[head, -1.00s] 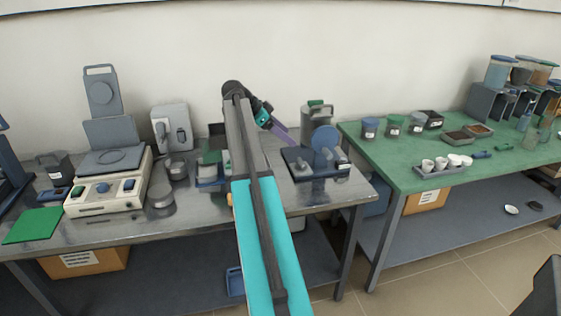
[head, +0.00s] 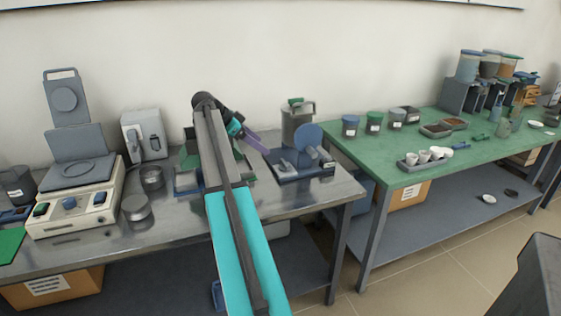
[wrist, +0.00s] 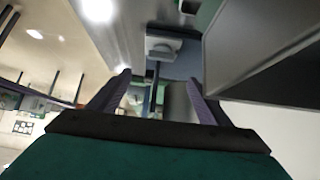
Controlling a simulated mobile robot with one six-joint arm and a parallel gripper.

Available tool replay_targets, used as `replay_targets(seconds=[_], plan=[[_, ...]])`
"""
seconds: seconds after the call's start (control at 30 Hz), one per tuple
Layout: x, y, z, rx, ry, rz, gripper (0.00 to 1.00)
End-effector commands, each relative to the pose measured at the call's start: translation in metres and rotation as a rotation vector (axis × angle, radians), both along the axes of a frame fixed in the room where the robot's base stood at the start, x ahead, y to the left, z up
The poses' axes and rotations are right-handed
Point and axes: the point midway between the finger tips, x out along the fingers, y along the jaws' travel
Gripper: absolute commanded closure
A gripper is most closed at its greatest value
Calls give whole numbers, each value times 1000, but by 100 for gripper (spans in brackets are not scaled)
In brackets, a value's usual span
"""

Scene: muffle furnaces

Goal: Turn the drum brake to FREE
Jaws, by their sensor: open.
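A device with a round blue disc (head: 308,137) stands on a dark blue base (head: 290,178) near the right end of the metal bench. A small grey part sits at the disc's right. I cannot make out a brake lever or any FREE marking. My gripper (head: 264,151), with purple fingers, is just left of this device, above the bench and apparently apart from it. In the wrist view my gripper (wrist: 157,92) shows two spread fingers with nothing clearly held between them. A large grey surface (wrist: 265,60) fills the right of that view.
A grey-green canister (head: 297,122) stands behind the disc. A cream hotplate unit (head: 75,205), a grey box (head: 143,135) and metal tins (head: 137,210) are at left. A green table (head: 375,158) with jars and a tray of cups (head: 424,160) is at right.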

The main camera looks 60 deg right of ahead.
Motion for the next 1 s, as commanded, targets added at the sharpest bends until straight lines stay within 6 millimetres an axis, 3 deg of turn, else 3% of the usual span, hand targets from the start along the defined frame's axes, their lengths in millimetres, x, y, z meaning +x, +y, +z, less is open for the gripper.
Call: replay_targets(seconds=[0.27,1.0], plan=[[-6,-7,-13,1,1,3,28],[-47,-64,-84,2,1,4,28]])
